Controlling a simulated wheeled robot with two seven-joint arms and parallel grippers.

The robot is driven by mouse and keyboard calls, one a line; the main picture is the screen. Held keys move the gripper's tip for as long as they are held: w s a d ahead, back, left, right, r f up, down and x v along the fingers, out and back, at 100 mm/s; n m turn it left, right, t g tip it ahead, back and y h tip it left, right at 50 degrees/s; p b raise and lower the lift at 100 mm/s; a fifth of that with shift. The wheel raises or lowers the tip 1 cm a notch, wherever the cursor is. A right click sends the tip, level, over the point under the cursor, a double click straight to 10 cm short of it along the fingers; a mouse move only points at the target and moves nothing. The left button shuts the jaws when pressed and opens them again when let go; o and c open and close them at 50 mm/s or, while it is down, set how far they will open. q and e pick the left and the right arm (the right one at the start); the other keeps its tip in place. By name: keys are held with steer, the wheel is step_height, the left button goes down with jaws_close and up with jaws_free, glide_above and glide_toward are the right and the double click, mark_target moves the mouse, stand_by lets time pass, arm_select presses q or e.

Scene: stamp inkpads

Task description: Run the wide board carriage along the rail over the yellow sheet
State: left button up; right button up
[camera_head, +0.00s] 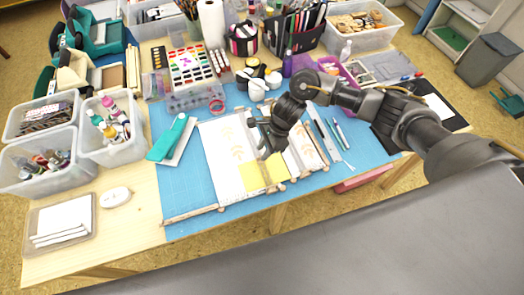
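The yellow sheet (256,180) lies on the blue mat, partly covered along its upper edge. A wide white board with faint orange marks (220,160) lies just left of it; it looks like the wide board carriage, but I cannot be sure. A thin wooden rail (190,215) runs along the front of the mat, below the board and sheet. My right gripper (258,137) hangs over the board's right part, above the yellow sheet. Its fingers look spread, with nothing clearly held. The gripper hides part of the board's right edge. My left gripper is out of view.
A narrower patterned panel (306,146) lies right of the sheet. Clear bins (112,150) line the table's left side, and white cups (258,89) stand behind. The mat's front left (180,190) is bare.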

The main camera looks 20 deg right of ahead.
steer(key=shift+x, duration=1.45)
steer(key=shift+c, duration=0.3)
jaws_close()
